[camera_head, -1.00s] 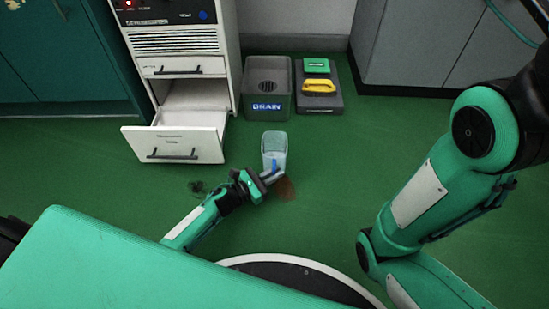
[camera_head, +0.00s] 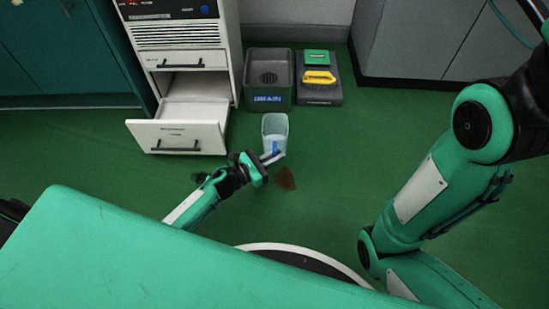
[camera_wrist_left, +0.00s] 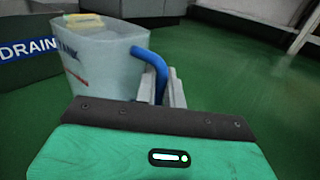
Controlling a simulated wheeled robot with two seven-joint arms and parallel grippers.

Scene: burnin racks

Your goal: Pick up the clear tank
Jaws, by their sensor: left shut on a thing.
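The clear tank (camera_head: 275,127) is a pale, see-through bin with a blue handle (camera_head: 275,148) on its near side. My left gripper (camera_head: 272,157) is shut on the blue handle. In the left wrist view the tank (camera_wrist_left: 100,65) stands upright with dark blue and red lettering, and the blue handle (camera_wrist_left: 152,68) lies between the fingers (camera_wrist_left: 162,92). I cannot tell for sure whether the tank touches the floor. My right arm shows at the right, but its gripper is out of view.
A grey DRAIN bin (camera_head: 268,80) stands behind the tank, beside a dark tray (camera_head: 320,95) with a yellow-handled brush (camera_head: 319,76) and a green item (camera_head: 317,57). A white cabinet has an open lower drawer (camera_head: 178,135). A brown stain (camera_head: 285,179) marks the green floor.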

